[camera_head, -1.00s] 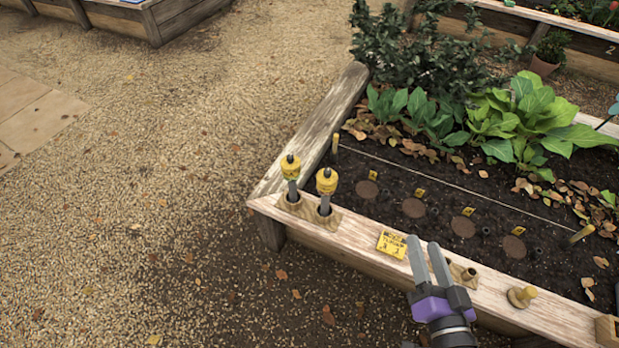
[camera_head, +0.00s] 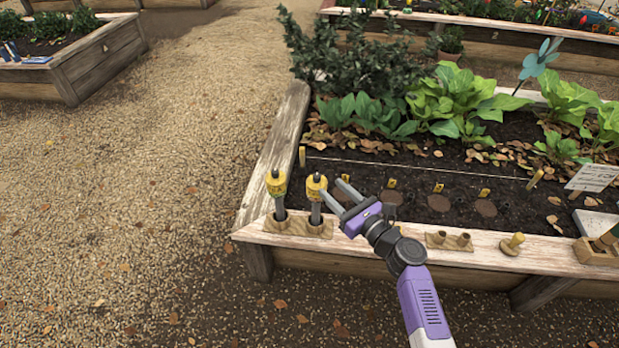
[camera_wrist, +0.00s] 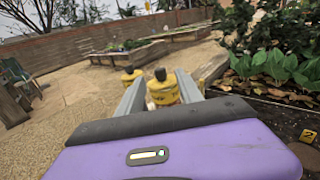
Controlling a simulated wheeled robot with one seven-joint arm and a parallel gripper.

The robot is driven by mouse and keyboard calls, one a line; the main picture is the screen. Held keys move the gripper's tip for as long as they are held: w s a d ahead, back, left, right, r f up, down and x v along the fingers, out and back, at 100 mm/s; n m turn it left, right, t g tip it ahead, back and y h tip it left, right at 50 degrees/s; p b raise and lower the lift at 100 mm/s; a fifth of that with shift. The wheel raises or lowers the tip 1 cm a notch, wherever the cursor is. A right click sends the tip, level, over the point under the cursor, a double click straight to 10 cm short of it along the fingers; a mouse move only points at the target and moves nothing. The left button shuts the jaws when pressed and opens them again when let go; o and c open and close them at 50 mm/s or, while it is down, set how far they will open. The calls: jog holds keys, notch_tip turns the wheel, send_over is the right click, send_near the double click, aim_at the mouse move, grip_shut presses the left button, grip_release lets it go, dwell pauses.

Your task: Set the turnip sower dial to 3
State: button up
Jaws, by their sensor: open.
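Two hand sowers with yellow dial heads and dark knobs on top stand upright in a wooden holder (camera_head: 298,229) at the bed's near left corner. The left sower (camera_head: 276,185) and the right sower (camera_head: 316,186) look alike; I cannot tell which is for turnips, and no dial numbers are readable. My gripper (camera_head: 333,189) is open with its fingers just right of the right sower's head. Contact is unclear.
The raised bed's front rail (camera_head: 480,250) carries a two-hole block (camera_head: 449,240), a wooden knob (camera_head: 513,243) and a wooden box (camera_head: 598,248). Yellow number tags and round discs (camera_head: 439,203) lie on the soil. Leafy plants (camera_head: 460,105) grow behind. Gravel at left is clear.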

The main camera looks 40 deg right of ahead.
aim_at(320, 178)
jog(key=shift+w+d+b, duration=0.25)
jog(key=shift+w, duration=1.7)
jog(key=shift+w+d+b, duration=0.2)
jog(key=shift+w+b, duration=0.05)
jog(key=shift+w, duration=1.65)
grip_shut()
